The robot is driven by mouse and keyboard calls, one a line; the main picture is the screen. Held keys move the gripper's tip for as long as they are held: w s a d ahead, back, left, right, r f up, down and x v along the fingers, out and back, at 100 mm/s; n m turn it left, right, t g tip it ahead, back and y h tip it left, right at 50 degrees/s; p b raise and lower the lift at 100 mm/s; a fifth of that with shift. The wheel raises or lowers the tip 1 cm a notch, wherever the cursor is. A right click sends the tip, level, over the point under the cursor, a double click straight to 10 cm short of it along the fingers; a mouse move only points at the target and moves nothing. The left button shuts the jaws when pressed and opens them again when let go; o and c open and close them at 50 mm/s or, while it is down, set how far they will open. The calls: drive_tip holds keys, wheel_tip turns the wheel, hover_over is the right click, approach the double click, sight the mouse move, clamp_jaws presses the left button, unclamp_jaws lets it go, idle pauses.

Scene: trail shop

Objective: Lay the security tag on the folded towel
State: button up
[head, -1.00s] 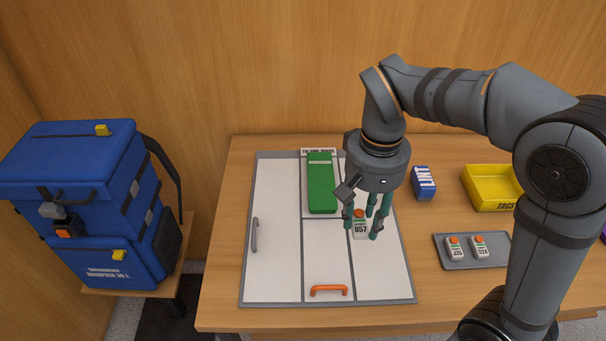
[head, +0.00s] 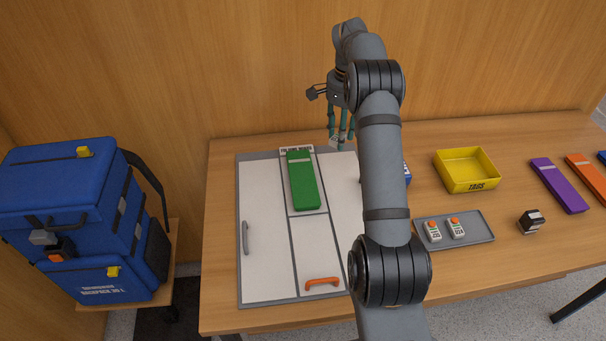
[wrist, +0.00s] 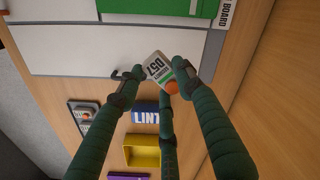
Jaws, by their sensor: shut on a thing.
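The security tag (wrist: 155,66) is a white tag marked 057 with a green band and an orange knob. My gripper (wrist: 158,84) is shut on it, with dark green fingers around it in the wrist view. In the head view my gripper (head: 338,138) is at the far edge of the board, right of the towel, and the tag is mostly hidden by the fingers there. The folded towel (head: 303,182) is a long green block on the board's upper middle panel; its green edge also shows at the top of the wrist view (wrist: 165,7).
The white folding board (head: 265,225) has a grey handle (head: 245,238) and an orange handle (head: 322,282). To the right are a blue lint box (wrist: 145,113), a yellow TAGS bin (head: 467,185) and a grey tray (head: 482,233) with two tags. My arm hides the board's right side.

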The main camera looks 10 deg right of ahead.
hover_over(306, 185)
wheel_tip(306, 185, down, 7)
drive_tip(key=shift+r, duration=0.1)
drive_tip(key=shift+s+a+f, duration=0.1)
drive_tip(key=shift+f, duration=0.15)
wheel_tip(306, 185, down, 3)
drive_tip(key=shift+f+p, duration=0.1)
drive_tip(key=shift+p, duration=0.75)
drive_tip(key=shift+f, duration=0.3)
drive_tip(key=shift+f, duration=0.15)
drive_tip(key=o, duration=1)
drive_tip(key=shift+c, duration=0.2)
